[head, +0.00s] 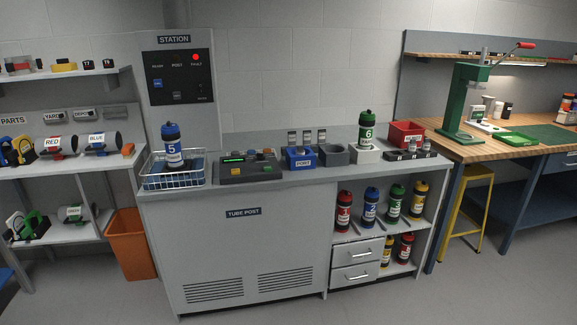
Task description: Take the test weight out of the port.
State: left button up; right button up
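A blue block labelled PORT (301,157) sits on the grey counter (230,190) of the tube post. Its opening is too small in this view to tell what is inside, and I cannot make out a test weight there. Neither of my grippers is in view.
A blue canister 5 (172,147) stands in a wire basket (171,181) at the counter's left. A control panel (248,168) is left of the port. A grey socket (334,154), green canister 6 (366,131) and a red bin (406,134) are right. The FAULT lamp (196,57) glows red.

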aim_at(301, 150)
jog(key=i+z, duration=0.1)
jog(key=i, duration=0.3)
jog(key=i+l+u, duration=0.1)
jog(key=i+l, duration=0.2)
jog(key=i+l+u, duration=0.1)
jog(key=i+l, duration=0.15)
jog(key=i+l+u, duration=0.15)
jog(key=i+l, duration=0.15)
jog(key=l, duration=0.15)
jog(key=i+l+u, duration=0.1)
jog(key=l, duration=0.25)
jog(key=i+l+u, duration=0.1)
jog(key=i+l, duration=0.25)
jog(key=i+l+u, duration=0.1)
jog(key=l, duration=0.4)
jog(key=i, duration=0.1)
